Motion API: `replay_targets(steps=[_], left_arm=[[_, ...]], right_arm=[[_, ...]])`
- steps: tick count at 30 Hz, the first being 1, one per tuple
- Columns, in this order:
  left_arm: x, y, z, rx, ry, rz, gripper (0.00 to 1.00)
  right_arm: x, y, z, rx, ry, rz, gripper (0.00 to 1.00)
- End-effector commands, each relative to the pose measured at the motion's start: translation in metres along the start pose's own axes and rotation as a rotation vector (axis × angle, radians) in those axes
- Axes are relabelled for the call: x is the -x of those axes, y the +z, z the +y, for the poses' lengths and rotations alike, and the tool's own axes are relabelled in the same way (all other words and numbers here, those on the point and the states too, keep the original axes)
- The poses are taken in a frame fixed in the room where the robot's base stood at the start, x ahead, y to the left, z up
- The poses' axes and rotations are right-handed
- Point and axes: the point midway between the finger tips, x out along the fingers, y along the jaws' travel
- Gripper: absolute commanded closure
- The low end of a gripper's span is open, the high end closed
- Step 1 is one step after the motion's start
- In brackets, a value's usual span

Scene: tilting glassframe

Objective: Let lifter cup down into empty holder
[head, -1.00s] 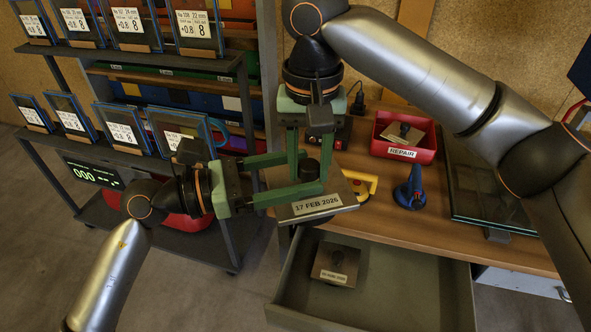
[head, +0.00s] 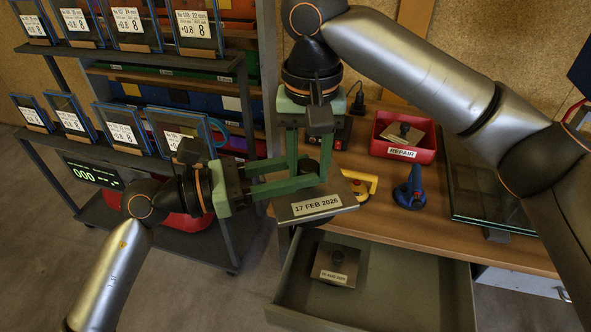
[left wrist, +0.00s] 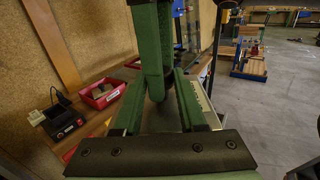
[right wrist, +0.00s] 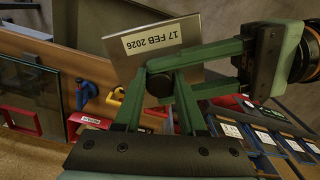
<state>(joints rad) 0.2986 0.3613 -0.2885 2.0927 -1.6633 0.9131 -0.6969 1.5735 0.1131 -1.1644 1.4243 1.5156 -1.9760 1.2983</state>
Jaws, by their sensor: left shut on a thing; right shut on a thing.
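A metal plate with a black knob (head: 308,165) and a "17 FEB 2026" label (head: 316,205) is held above the open drawer, at the table's front edge. My left gripper (head: 312,176) comes in from the left, shut on the knob. My right gripper (head: 307,160) reaches down from above, also shut on the knob. In the right wrist view the labelled plate (right wrist: 155,40) shows beyond both sets of fingers. A blue lifter (head: 410,187) stands on the table, beside a yellow-handled tool (head: 360,184). I cannot tell which holder is the empty one.
A red REPAIR bin (head: 403,136) with a similar plate stands at the table's back. A rack (head: 60,152) with labelled glass frames stands at left. A glass panel (head: 490,195) lies at right.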

Motion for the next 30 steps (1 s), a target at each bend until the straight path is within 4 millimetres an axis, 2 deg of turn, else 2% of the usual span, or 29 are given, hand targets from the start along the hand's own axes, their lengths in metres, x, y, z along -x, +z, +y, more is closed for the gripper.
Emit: replay_targets(steps=[1,26,27,30], left_arm=[[-0.0011,0.0003,-0.0049,0.001,-0.014,0.000,1.00],[-0.0020,0.0006,-0.0077,0.001,-0.022,0.000,1.00],[-0.0019,0.0025,-0.0078,-0.001,-0.022,-0.005,1.00],[-0.0019,0.0024,-0.0077,-0.001,-0.022,-0.005,1.00]], right_arm=[[0.0013,-0.0030,0.0006,-0.009,-0.003,0.009,1.00],[0.0017,-0.0045,0.0009,-0.014,-0.007,0.011,1.00],[0.0019,-0.0046,0.0009,-0.014,-0.007,0.012,0.56],[0.0017,-0.0045,0.0008,-0.014,-0.007,0.011,0.44]])
